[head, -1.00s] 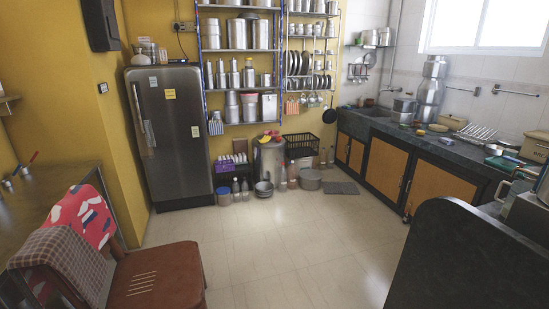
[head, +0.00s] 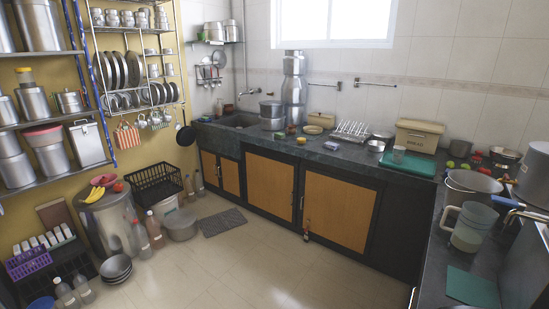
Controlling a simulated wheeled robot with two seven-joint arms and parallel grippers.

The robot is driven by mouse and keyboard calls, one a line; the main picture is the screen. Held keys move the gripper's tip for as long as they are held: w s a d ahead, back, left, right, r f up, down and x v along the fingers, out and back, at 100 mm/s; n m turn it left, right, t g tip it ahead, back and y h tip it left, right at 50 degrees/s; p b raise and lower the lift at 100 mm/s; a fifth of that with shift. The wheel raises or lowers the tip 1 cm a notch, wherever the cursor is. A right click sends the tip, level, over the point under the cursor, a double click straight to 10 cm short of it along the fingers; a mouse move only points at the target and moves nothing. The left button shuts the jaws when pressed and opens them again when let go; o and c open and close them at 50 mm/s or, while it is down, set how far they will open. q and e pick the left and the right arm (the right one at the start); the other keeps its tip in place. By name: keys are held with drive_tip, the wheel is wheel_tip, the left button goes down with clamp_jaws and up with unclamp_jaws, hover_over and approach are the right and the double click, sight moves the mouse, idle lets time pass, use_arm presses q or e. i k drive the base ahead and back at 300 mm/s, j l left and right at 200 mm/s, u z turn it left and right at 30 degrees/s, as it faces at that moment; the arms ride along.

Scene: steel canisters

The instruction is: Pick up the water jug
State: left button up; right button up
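A pale, translucent jug (head: 467,232) with a handle on its left side stands upright on the right-hand counter in the head view. It looks like the water jug. A steel pot (head: 470,188) is right behind it, and a green board or mat (head: 472,288) lies in front of it. Neither of my grippers shows in the head view, so their distance from the jug cannot be told.
The dark counter (head: 345,165) runs along the back wall, with a bread box (head: 418,136) and stacked steel canisters (head: 293,90). Bottles (head: 153,230), bowls (head: 116,267) and a steel drum (head: 108,222) crowd the left floor.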

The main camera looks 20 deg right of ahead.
sight(475, 221)
drive_tip(key=i+z, duration=0.45)
drive_tip(key=i+j+z, duration=0.2)
drive_tip(key=i+z, duration=0.3)
drive_tip(key=i+j+z, duration=0.3)
drive_tip(key=z, duration=0.15)
drive_tip(key=i+j+z, duration=0.1)
drive_tip(key=z, duration=0.35)
drive_tip(key=i+j+z, duration=0.25)
drive_tip(key=z, duration=0.15)
drive_tip(key=i+j+z, duration=0.15)
drive_tip(key=z, duration=0.3)
drive_tip(key=i+j+z, duration=0.1)
drive_tip(key=j+z, duration=0.55)
drive_tip(key=z, duration=0.2)
drive_tip(key=i+j, duration=0.05)
